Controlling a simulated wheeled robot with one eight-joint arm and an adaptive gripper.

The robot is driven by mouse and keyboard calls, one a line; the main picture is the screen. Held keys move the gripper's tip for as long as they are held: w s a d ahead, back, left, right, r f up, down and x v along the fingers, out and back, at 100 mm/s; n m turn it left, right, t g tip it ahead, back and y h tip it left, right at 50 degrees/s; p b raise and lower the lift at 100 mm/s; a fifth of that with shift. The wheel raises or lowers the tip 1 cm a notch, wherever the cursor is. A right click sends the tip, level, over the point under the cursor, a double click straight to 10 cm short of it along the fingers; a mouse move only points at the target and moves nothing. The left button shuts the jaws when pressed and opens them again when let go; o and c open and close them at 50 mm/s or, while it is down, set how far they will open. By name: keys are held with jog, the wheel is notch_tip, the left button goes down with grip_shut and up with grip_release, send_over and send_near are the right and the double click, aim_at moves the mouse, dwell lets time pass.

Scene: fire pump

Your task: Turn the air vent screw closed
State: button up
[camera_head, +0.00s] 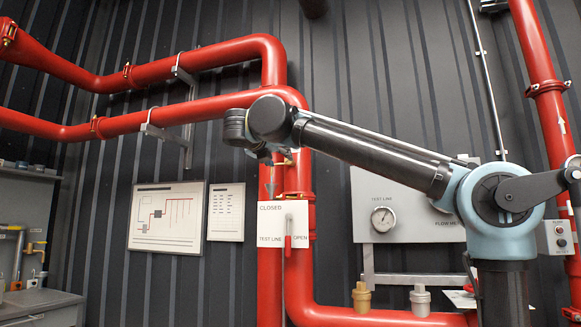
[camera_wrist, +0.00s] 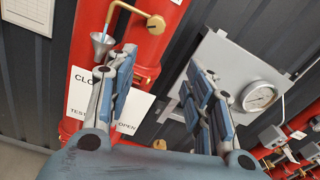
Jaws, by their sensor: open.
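My gripper (camera_wrist: 162,62) is open and empty, its padded fingers spread wide in the wrist view. Between and beyond the fingertips is a red pipe (camera_wrist: 150,50). A brass fitting (camera_wrist: 155,25) with a bent thin tube sits on the pipe, above the fingertips in the picture; I cannot tell for sure whether it is the air vent screw. A small metal funnel (camera_wrist: 102,42) hangs under the tube's end, left of the fingers. In the head view my gripper is mostly hidden behind my wrist, close to a small brass part (camera_head: 284,163) on the red pipe.
A white CLOSED/OPEN sign (camera_head: 270,222) with a red-handled lever (camera_head: 288,235) is below. A grey gauge panel (camera_head: 400,205) stands to the right. Red pipes (camera_head: 190,120) run along the wall. Framed charts (camera_head: 165,215) hang at left.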

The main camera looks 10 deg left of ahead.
jog(key=shift+n, duration=0.4)
jog(key=w, duration=0.5)
jog(key=w+r, duration=0.1)
jog(key=w, duration=1)
jog(key=shift+r, duration=0.25)
jog(key=c, duration=1.1)
